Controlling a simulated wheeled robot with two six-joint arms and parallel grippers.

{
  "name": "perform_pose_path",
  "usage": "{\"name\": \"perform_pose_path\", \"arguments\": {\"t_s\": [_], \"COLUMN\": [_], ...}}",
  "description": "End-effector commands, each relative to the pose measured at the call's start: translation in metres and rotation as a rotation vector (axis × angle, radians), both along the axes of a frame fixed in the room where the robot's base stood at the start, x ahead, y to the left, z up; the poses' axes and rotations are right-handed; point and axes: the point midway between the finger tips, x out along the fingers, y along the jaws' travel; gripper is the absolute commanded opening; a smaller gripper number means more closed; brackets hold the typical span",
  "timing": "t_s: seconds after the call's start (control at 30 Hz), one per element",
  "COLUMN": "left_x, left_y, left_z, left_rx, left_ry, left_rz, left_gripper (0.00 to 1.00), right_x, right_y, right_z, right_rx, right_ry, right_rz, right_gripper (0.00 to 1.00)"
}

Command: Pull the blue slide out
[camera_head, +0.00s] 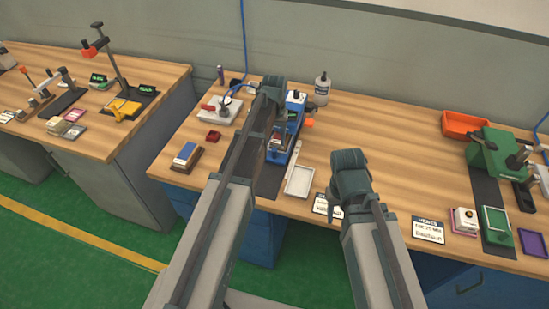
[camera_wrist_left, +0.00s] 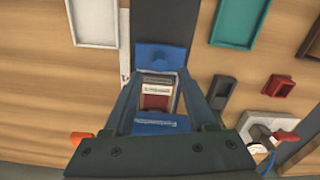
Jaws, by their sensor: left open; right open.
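The blue slide (camera_head: 279,155) is at the near end of a blue device (camera_head: 297,103) on the middle table. In the left wrist view, the slide's blue front (camera_wrist_left: 162,57) shows beyond a bay of white and red pieces (camera_wrist_left: 157,98). My left gripper (camera_wrist_left: 160,75) is open above it, with one finger on each side of the slide; I cannot tell whether they touch it. In the head view, my left arm hides part of the device and the fingers. My right gripper (camera_head: 335,207) hangs over the table's front edge to the right; its fingers are barely visible.
A white tray (camera_head: 299,181) lies just right of the slide. A dark mat (camera_head: 266,182) runs from the device to the front edge. A green press (camera_head: 497,152) stands far right.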

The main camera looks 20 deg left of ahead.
Motion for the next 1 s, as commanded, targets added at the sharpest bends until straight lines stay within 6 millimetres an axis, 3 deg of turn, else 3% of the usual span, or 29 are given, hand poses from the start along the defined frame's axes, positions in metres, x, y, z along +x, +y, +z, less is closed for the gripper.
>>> {"name": "perform_pose_path", "arguments": {"t_s": [0.03,0.4,0.8,1.0], "left_x": [0.0,0.0,0.0,0.0], "left_y": [0.0,0.0,0.0,0.0], "left_z": [-0.015,-0.06,-0.064,-0.064], "left_rx": [0.0,0.0,0.0,0.0], "left_ry": [0.0,0.0,0.0,0.0], "left_rz": [0.0,0.0,0.0,0.0], "left_gripper": [0.57,0.57,0.57,0.23], "right_x": [0.0,0.0,0.0,0.0], "right_y": [0.0,0.0,0.0,0.0], "right_z": [-0.015,-0.06,-0.065,-0.065], "right_rx": [0.0,0.0,0.0,0.0], "right_ry": [0.0,0.0,0.0,0.0], "right_rz": [0.0,0.0,0.0,0.0], "right_gripper": [0.5,0.5,0.5,0.5]}}
